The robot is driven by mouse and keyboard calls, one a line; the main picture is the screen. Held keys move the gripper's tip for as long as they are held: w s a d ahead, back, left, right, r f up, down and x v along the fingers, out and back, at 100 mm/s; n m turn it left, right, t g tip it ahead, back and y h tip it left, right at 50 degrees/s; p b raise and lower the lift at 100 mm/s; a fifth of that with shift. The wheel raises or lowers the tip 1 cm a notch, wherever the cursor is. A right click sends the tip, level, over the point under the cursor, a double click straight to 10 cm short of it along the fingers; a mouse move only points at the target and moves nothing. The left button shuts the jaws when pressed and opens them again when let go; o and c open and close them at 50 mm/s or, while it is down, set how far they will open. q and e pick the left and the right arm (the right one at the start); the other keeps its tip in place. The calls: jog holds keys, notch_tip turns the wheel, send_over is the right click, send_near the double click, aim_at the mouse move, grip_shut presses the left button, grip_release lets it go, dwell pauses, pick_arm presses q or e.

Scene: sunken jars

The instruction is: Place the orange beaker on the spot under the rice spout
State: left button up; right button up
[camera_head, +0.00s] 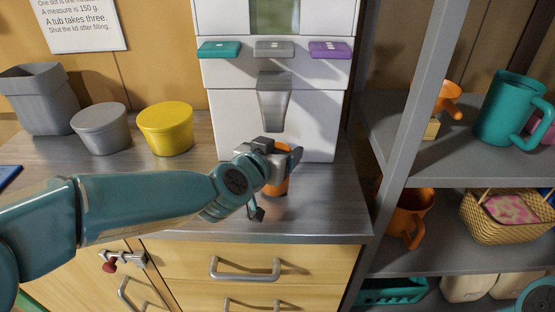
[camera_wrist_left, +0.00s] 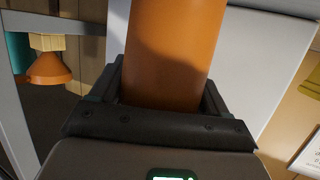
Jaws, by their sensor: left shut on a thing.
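The orange beaker (camera_head: 277,184) is in my left gripper (camera_head: 275,160), just in front of the white dispenser and below its grey spout (camera_head: 273,103). In the left wrist view the beaker (camera_wrist_left: 175,50) stands between the two dark fingers of the left gripper (camera_wrist_left: 165,85), which are shut on it. The gripper and wrist hide much of the beaker in the head view. I cannot tell whether its base touches the counter, and I see no marked spot under it. My right gripper is not in view.
The white dispenser (camera_head: 308,110) has teal, grey and purple levers. A grey tub (camera_head: 100,128), a yellow tub (camera_head: 166,128) and a grey bin (camera_head: 40,98) stand left on the counter (camera_head: 330,215). A grey shelf post (camera_head: 413,110) stands at right, with a teal mug (camera_head: 505,108) and orange jug (camera_head: 408,218) beyond.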

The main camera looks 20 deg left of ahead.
pick_arm(q)
jog(key=shift+w+f, duration=0.1)
jog(key=shift+f, duration=0.3)
jog(key=shift+r, duration=0.15)
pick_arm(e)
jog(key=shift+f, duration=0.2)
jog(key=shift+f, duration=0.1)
